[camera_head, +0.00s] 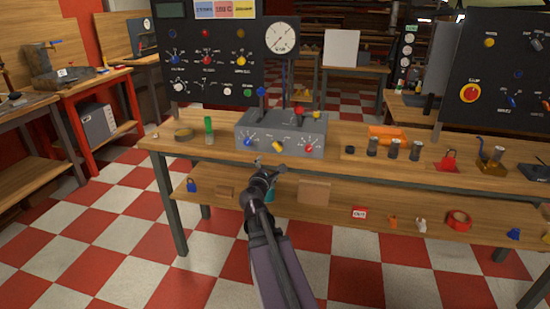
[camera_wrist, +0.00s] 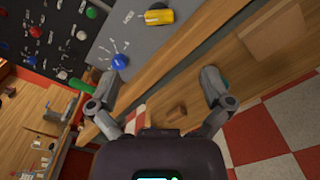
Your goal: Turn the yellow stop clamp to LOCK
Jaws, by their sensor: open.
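The yellow stop clamp (camera_head: 278,147) is a small handle on the front face of a grey box (camera_head: 308,151), between a blue knob (camera_head: 248,141) and a red knob (camera_head: 309,148). In the wrist view the clamp (camera_wrist: 158,17) lies at the top, on the grey panel. Its lettering is too small to read. My gripper (camera_head: 269,167) is open and empty, in front of the box and slightly below the clamp. In the wrist view the fingers (camera_wrist: 160,80) are spread wide, apart from the clamp, with the blue knob (camera_wrist: 120,61) near the left fingertip.
The box stands on a wooden bench (camera_head: 340,165) with a lower shelf. A green bottle-like item (camera_head: 209,130) stands left of it; several dark cylinders (camera_head: 394,148) stand right. A black panel with a gauge (camera_head: 282,38) rises behind. The checkered floor in front is open.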

